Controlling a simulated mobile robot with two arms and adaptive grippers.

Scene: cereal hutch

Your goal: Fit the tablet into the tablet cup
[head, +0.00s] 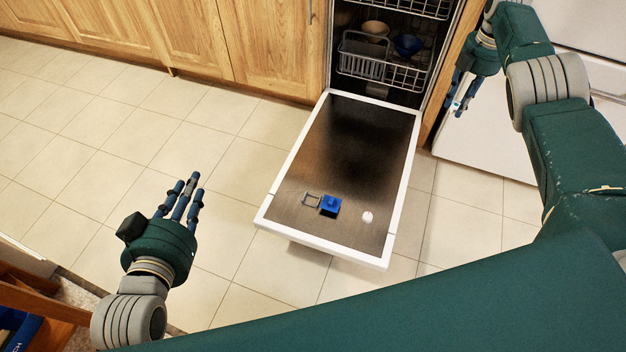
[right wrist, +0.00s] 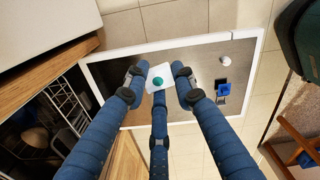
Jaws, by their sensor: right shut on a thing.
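The tablet (right wrist: 162,70), a small white square with a green round spot, is between the fingers of my right gripper (right wrist: 159,78), which is shut on it. In the head view my right gripper (head: 461,96) is right of the open dishwasher door, well apart from the cup. The tablet cup appears to be the small grey frame (head: 311,200) with a blue block, perhaps its lid (head: 330,206), beside it on the door. The blue part also shows in the right wrist view (right wrist: 223,88). My left gripper (head: 188,190) is open and empty above the floor.
A white round cap (head: 367,217) is right of the cup. A rack with a grey basket (head: 362,60) and bowls is inside. Wooden cabinets (head: 190,40) stand behind. The tiled floor is clear.

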